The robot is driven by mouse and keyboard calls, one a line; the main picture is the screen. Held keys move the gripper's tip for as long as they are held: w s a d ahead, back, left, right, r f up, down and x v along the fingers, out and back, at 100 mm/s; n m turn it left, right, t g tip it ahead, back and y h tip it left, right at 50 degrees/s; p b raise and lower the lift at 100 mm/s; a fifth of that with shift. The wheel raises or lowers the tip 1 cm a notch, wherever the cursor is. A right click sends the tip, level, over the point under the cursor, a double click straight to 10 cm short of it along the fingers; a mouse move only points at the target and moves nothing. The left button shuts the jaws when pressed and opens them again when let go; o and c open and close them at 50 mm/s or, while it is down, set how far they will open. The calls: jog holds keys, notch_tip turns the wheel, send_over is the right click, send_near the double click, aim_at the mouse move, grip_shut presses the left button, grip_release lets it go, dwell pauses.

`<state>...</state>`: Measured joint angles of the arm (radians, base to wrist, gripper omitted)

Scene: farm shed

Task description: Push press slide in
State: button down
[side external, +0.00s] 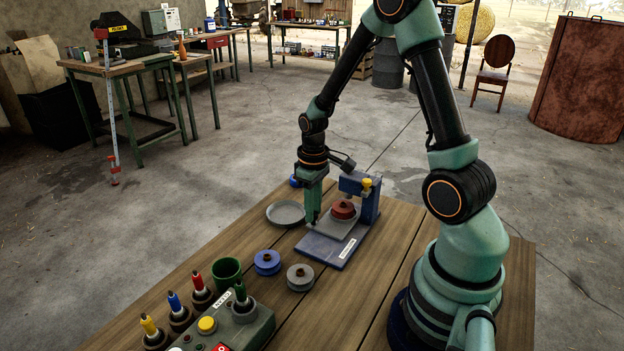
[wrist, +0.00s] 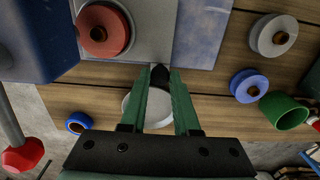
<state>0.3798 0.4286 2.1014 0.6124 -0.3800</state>
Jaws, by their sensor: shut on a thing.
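The press (side external: 361,204) is blue, with an upright post, a head with a yellow knob (side external: 367,184) and a labelled base (side external: 336,251). Its grey slide plate (side external: 331,224) lies on the base and carries a red round part (side external: 343,209) near the head. The red part (wrist: 103,29) shows on the grey plate (wrist: 150,28) in the wrist view. My gripper (side external: 312,223) points down at the plate's outer end. In the wrist view its fingers (wrist: 160,76) are shut on a small dark knob (wrist: 159,73) at the plate's edge. The knob's lower part is hidden.
A grey dish (side external: 283,214) lies left of my gripper; a blue round part (side external: 295,181) is behind it. A blue part (side external: 267,263) and a grey part (side external: 300,277) lie in front. A green cup (side external: 226,272) and a control box (side external: 238,330) stand near the front edge.

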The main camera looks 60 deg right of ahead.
jog(key=shift+d, duration=1.35)
grip_release()
jog(key=shift+r, duration=0.1)
notch_tip(320, 180, up, 8)
dwell(0.6)
jog(key=shift+a, duration=0.1)
jog(key=s+a+r+t, duration=0.2)
jog(key=a+r, duration=0.4)
jog(key=a, duration=0.2)
jog(key=s+a+r+t, duration=0.3)
jog(key=a+r, duration=0.3)
jog(key=a, duration=0.2)
jog(key=shift+r+t, duration=0.3)
jog(key=shift+r, duration=0.1)
